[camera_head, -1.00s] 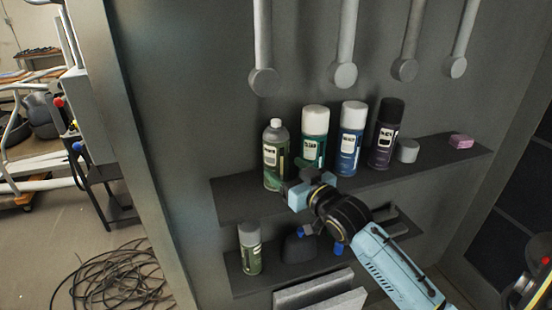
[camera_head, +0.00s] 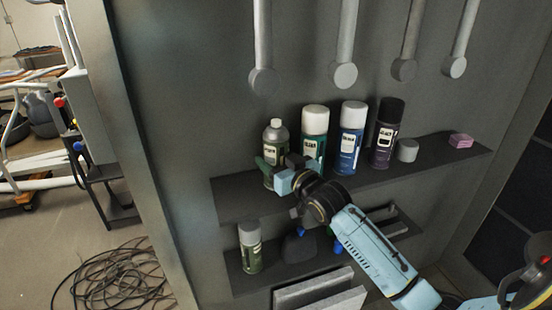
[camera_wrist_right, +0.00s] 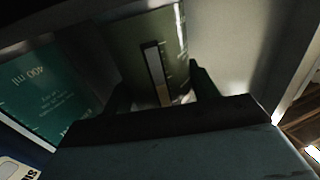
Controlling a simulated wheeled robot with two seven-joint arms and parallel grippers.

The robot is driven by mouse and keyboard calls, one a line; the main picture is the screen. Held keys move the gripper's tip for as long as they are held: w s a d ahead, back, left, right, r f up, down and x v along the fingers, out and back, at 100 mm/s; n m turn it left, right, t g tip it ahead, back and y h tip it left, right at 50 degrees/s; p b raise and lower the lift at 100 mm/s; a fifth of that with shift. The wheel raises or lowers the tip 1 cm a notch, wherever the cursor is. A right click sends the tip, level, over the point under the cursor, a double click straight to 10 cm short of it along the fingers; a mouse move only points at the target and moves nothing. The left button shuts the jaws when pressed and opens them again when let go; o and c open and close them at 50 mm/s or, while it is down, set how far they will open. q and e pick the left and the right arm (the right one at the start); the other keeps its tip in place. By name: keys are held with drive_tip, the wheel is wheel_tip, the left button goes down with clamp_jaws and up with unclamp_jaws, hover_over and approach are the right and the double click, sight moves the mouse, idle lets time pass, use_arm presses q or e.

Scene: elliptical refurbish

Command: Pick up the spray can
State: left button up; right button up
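An olive-green spray can (camera_head: 277,142) with a grey cap stands upright at the left of the upper shelf. My right gripper (camera_head: 270,168) is in front of its lower part, with a dark finger near the can's left side. In the right wrist view the green can (camera_wrist_right: 150,50) with its pale label strip is between my two fingers (camera_wrist_right: 158,88), one at each side. The fingers look spread around it; contact is not clear. My left gripper is not in view.
To the right stand a teal can (camera_head: 314,135), a blue can (camera_head: 351,140) and a black-and-purple can (camera_head: 386,135), close together on the upper shelf (camera_head: 235,200). A grey cylinder (camera_head: 407,150) and a pink block (camera_head: 461,140) lie beyond. A green can (camera_head: 250,250) stands on the lower shelf.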

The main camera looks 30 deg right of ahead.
sight(282, 138)
drive_tip(key=shift+r, duration=0.2)
drive_tip(key=shift+c, duration=0.3)
drive_tip(key=shift+s+r, duration=0.1)
drive_tip(key=shift+r, duration=0.1)
wheel_tip(282, 138, up, 7)
drive_tip(key=shift+s+f, duration=0.1)
drive_tip(key=shift+f, duration=0.1)
drive_tip(key=s+a+p, duration=0.2)
drive_tip(key=s, duration=0.7)
drive_tip(key=s+a+p, duration=0.2)
drive_tip(key=s+p, duration=0.1)
drive_tip(key=s, duration=0.7)
drive_tip(key=shift+a, duration=0.35)
drive_tip(key=shift+f, duration=0.1)
